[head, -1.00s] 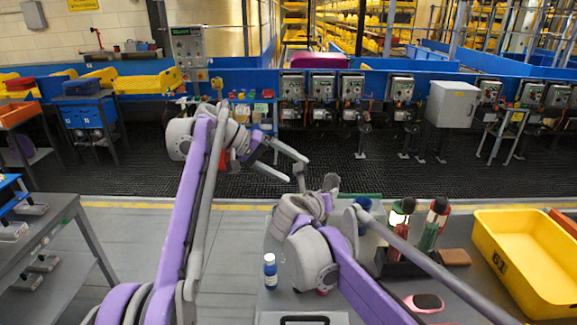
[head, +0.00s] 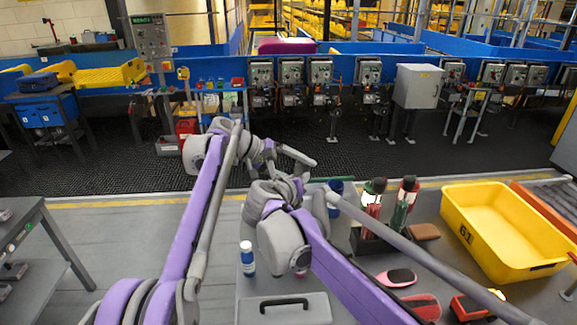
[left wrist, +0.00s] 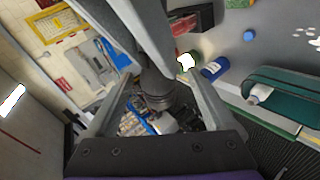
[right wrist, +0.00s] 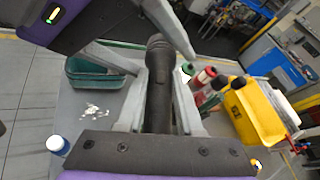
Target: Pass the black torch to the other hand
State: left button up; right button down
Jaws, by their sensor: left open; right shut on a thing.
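The black torch (right wrist: 157,90) stands lengthwise between the fingers of my right gripper (right wrist: 162,78), which is shut on it in the right wrist view. Its far end reaches between the spread fingers of my left gripper (left wrist: 156,80). In the left wrist view the dark torch (left wrist: 157,88) lies between those fingers, with gaps on both sides. My left gripper is open around the torch. In the head view the left gripper (head: 290,168) is close to the right wrist, and the torch is mostly hidden by the arms.
The grey table below bears a blue-labelled bottle (head: 247,258), a grey case (head: 285,312), a dark holder (head: 368,244) with red and green bottles, and a yellow crate (head: 480,255). A green tray (right wrist: 88,80) lies near the grippers. A conveyor line runs behind.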

pick_arm(q)
grip_shut()
pick_arm(e)
jog(key=c, duration=0.6)
grip_release()
jog(key=shift+o, duration=0.6)
pick_arm(q)
jog(key=shift+d, duration=0.1)
pick_arm(e)
jog(key=shift+a, duration=0.1)
